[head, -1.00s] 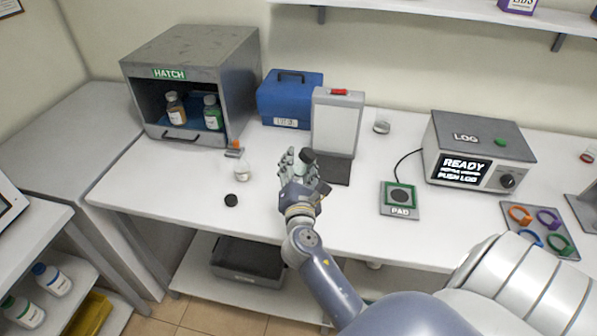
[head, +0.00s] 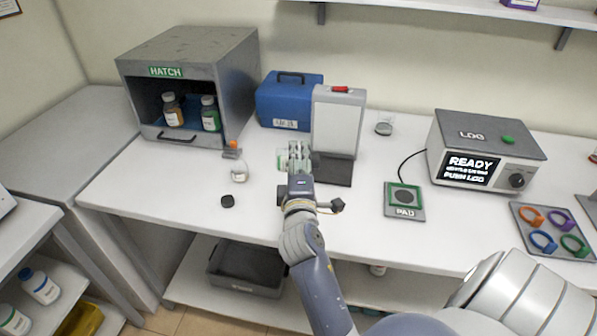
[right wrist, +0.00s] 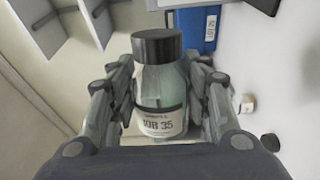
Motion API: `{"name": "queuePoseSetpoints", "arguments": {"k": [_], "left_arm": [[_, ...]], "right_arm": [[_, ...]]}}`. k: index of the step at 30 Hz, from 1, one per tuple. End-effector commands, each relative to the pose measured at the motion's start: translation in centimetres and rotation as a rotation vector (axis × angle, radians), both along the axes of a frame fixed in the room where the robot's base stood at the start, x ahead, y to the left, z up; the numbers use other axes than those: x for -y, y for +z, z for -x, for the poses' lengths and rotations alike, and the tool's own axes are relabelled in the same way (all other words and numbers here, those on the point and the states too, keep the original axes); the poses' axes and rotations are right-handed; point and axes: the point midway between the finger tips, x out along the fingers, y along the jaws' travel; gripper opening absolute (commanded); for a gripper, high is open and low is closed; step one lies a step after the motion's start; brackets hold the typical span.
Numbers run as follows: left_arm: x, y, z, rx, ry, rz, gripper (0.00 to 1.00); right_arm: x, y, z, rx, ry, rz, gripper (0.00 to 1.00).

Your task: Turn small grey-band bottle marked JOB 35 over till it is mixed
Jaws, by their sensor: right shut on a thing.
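The small bottle marked JOB 35 (right wrist: 160,85) has a black cap, pale greenish contents, a white label and a dark grey band. My right gripper (head: 297,158) is shut on it, with a finger on each side, as the right wrist view (right wrist: 160,100) shows. The bottle is held above the bench in front of the white panel. It lies about on its side, cap towards the right of the head view, and the fingers mostly hide it there. Whether its contents are evenly mixed cannot be told. My left gripper is not in view.
A small open bottle (head: 239,174) and a loose black cap (head: 227,201) stand left of the gripper. The white panel (head: 338,122) and blue case (head: 289,100) are behind. The hatch cabinet (head: 190,75) is left; the pad (head: 404,200) and LOG box (head: 476,150) are right.

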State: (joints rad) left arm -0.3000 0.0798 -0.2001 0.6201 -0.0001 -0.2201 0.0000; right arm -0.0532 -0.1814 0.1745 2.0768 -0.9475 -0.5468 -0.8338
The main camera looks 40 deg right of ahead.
Motion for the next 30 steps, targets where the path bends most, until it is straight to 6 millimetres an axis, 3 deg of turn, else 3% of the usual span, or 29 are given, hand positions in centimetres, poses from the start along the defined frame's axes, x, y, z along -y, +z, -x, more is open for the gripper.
{"name": "queuePoseSetpoints", "arguments": {"k": [1,4,14,22,30], "left_arm": [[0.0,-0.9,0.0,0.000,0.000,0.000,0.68],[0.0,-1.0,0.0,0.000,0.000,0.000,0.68],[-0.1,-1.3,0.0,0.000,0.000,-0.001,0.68],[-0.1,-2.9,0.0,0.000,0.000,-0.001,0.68],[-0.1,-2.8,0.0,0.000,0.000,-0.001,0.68]], "right_arm": [[0.0,-0.3,0.0,0.049,-0.002,-0.064,0.21],[0.0,0.0,0.0,0.105,-0.001,-0.141,0.21],[0.1,0.1,0.0,0.152,-0.004,-0.202,0.21],[0.1,0.0,0.0,0.438,-0.004,-0.595,0.21],[0.1,0.2,0.0,0.468,-0.003,-0.637,0.21]]}}
